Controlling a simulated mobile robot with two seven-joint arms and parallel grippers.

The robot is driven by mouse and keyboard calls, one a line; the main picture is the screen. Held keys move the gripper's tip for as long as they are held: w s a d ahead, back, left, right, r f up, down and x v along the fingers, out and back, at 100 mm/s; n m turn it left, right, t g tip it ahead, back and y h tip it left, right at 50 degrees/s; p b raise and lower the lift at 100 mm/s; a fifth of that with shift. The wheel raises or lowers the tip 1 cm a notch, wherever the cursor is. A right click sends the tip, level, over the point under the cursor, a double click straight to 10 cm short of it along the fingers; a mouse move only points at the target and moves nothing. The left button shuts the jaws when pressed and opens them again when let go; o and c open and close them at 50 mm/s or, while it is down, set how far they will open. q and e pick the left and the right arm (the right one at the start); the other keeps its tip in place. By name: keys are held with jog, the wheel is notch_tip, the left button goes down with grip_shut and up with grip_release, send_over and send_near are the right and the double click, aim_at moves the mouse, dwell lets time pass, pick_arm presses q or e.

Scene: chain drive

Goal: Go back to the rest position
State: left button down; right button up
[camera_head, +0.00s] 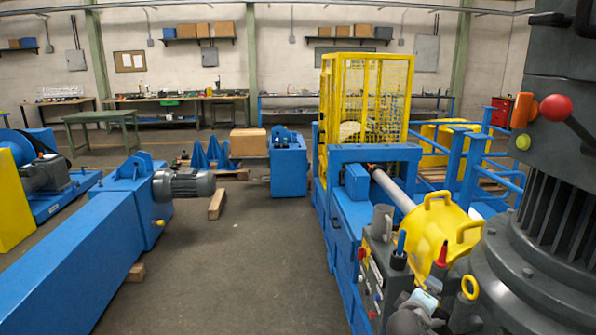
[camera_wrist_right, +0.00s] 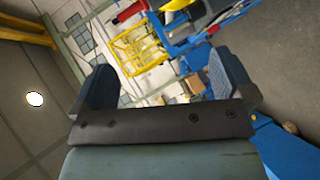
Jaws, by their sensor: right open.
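My right gripper (camera_wrist_right: 163,75) shows in the right wrist view, with its two dark fingers spread wide apart. Nothing is between them, so it is open and empty. The wrist view is tilted, and a yellow mesh cage (camera_wrist_right: 138,45) and blue frames lie well beyond the fingers. I cannot make out either gripper in the head view. My left gripper is not in view.
In the head view, a blue machine with a yellow cage (camera_head: 395,95), pale shaft (camera_head: 393,188) and yellow handled cover (camera_head: 437,228) stands right of centre. A large grey machine (camera_head: 530,210) fills the right edge. A blue beam (camera_head: 75,265) lies left. The floor between (camera_head: 250,265) is clear.

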jog(key=s+a+f+m+y, duration=0.1)
jog(key=s+a+f+y, duration=0.25)
jog(key=s+f, duration=0.55)
jog(key=s+a+f+y, duration=0.2)
jog(key=s+f+y, duration=0.2)
jog(key=s+f, duration=0.4)
jog(key=s+a+f+m+y, duration=0.2)
jog(key=s, duration=0.7)
jog(key=s+a+f+m+y, duration=0.2)
jog(key=s, duration=0.7)
jog(key=shift+a+f+g, duration=0.2)
jog(key=shift+a+g, duration=0.05)
jog(key=shift+g, duration=0.05)
